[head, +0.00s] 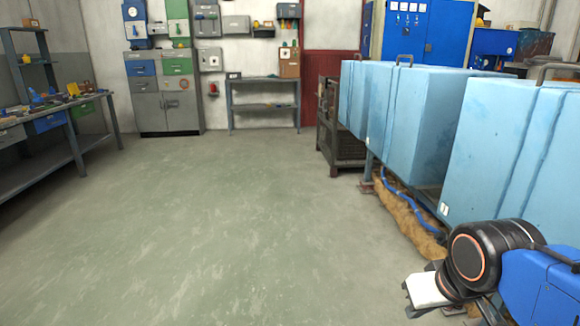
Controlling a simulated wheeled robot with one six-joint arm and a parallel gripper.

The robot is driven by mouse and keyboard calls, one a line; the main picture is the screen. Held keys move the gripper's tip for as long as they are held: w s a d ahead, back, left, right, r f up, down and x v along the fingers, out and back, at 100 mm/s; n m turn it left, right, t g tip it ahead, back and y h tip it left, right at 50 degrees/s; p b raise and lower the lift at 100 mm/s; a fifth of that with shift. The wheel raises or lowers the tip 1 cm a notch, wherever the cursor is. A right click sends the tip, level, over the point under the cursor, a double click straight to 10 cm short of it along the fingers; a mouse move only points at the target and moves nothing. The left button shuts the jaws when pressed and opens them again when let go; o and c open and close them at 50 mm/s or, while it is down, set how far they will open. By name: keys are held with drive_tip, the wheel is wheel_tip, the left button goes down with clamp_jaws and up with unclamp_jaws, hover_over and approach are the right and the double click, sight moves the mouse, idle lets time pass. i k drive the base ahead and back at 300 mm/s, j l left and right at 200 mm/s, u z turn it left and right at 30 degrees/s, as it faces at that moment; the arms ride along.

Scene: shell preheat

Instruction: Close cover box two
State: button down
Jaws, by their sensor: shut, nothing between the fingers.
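Light-blue boxes with grey top handles stand in a row on the right: a near box (482,150), a middle box (405,118) and a far box (352,95). The near and middle boxes carry small white labels low on their corners, too small to read, so I cannot tell which is box two. No raised cover shows; the right parts of the boxes are cut off or hidden. My gripper (412,300) is at the lower right, in front of and below the near box, shut and apart from it. Its fingertips show only small.
The grey floor (220,220) is clear on the left and middle. A blue hose (400,203) runs under the boxes. A dark metal crate (340,140) stands beyond them. A workbench (60,135) with tools is at left; cabinets (165,105) and a small table (264,105) stand at the back.

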sight(415, 111)
drive_tip(key=i+z, duration=0.25)
drive_tip(key=i, duration=0.4)
drive_tip(key=i+j+z, duration=0.2)
drive_tip(key=i, duration=0.45)
drive_tip(key=i+l+u, duration=0.1)
drive_tip(key=i, duration=0.2)
drive_tip(key=i+l+u, duration=0.1)
drive_tip(key=i, duration=0.2)
